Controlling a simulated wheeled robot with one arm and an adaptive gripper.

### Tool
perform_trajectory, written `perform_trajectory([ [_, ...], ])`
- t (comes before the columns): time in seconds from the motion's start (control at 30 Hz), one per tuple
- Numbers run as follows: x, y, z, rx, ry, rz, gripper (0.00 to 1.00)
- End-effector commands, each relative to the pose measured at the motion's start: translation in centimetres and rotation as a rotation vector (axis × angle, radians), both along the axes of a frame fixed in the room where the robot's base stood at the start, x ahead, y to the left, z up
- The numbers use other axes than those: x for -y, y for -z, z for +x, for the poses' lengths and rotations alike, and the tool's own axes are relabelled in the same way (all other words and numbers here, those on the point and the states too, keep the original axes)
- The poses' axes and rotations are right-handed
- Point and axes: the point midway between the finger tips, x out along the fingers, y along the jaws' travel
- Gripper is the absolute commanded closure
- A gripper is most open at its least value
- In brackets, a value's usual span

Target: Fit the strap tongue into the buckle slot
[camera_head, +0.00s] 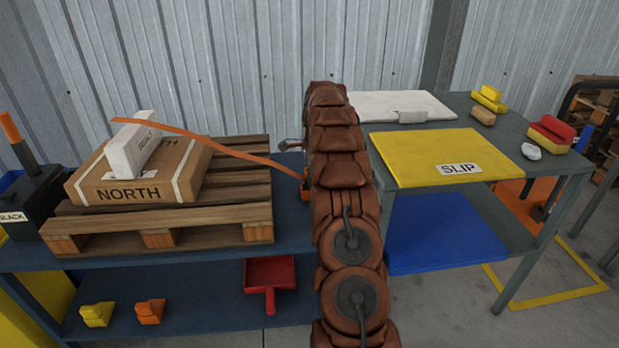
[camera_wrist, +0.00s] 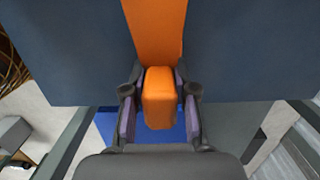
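The orange strap (camera_head: 215,146) runs from above the white block down to the right, ending in an orange end piece (camera_head: 305,192) beside my brown arm. In the wrist view the strap (camera_wrist: 155,28) leads to a thick orange tongue (camera_wrist: 159,98). My gripper (camera_wrist: 160,105) has its purple-padded fingers on both sides of this tongue, closed on it. The tongue hangs near the dark blue table's edge. My arm hides most of the gripper in the head view. A small grey metal piece (camera_head: 290,145) shows left of my arm; I cannot tell whether it is the buckle.
A carton marked NORTH (camera_head: 128,193) with a white block (camera_head: 133,150) on it sits on a wooden pallet (camera_head: 205,215) on a blue table (camera_head: 290,228). A grey table (camera_head: 545,160) at right holds a yellow SLIP sheet (camera_head: 430,150). A red scoop (camera_head: 270,275) lies on the lower shelf.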

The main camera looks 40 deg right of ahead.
Motion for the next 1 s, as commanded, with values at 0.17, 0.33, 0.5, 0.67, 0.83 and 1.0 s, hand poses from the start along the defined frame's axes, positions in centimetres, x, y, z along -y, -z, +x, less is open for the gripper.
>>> perform_trajectory([
  [0.17, 0.0, 0.0, 0.0, 0.0, 0.0, 0.0, 0.55],
  [0.33, 0.0, 0.0, 0.0, 0.001, 0.0, -0.001, 0.49],
  [0.5, 0.0, 0.0, 0.0, 0.001, 0.0, -0.001, 0.49],
  [0.67, 0.1, -0.8, 0.1, 0.003, -0.001, -0.002, 0.49],
  [0.83, 0.3, -3.2, -0.2, 0.001, 0.001, -0.001, 0.49],
  [1.0, 0.5, -5.6, -0.3, 0.001, 0.0, 0.0, 0.49],
])
